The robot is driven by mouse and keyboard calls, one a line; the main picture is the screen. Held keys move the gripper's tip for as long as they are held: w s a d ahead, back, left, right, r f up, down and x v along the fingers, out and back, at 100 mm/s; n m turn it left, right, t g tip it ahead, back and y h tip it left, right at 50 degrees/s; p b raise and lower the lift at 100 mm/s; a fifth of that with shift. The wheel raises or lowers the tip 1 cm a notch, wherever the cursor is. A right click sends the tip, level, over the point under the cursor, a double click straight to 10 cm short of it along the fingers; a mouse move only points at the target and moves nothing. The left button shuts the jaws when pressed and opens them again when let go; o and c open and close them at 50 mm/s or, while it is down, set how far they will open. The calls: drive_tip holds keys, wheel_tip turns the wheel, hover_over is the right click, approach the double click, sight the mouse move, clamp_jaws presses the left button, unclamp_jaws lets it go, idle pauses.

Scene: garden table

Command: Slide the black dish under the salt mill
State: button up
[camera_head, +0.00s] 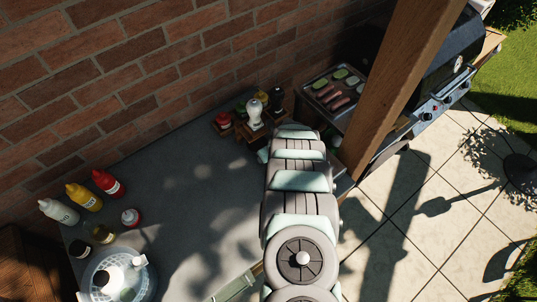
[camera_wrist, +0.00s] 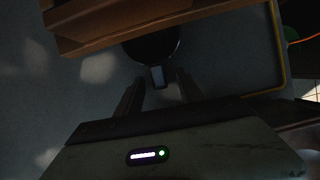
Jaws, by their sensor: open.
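A round black dish (camera_wrist: 150,48) with a short grey tab or handle (camera_wrist: 157,76) lies on the grey tabletop in the wrist view. Its far part is hidden by a wooden riser (camera_wrist: 110,28). My gripper (camera_wrist: 158,84) is open, with its two dark fingers on either side of the handle and a gap to each. In the head view, the white salt mill (camera_head: 254,112) stands upright on the small wooden riser near the brick wall. My arm hides the gripper and the dish there.
A dark mill (camera_head: 276,99) and a red-lidded jar (camera_head: 223,120) stand beside the salt mill. A tray of food (camera_head: 333,90) lies to the right, near a wooden post (camera_head: 400,80). The middle tabletop (camera_head: 190,180) is clear.

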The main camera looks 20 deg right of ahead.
drive_tip(key=p+v, duration=0.6)
drive_tip(key=v, duration=0.4)
drive_tip(key=shift+s+r, duration=0.15)
drive_tip(key=shift+r, duration=0.2)
idle(0.5)
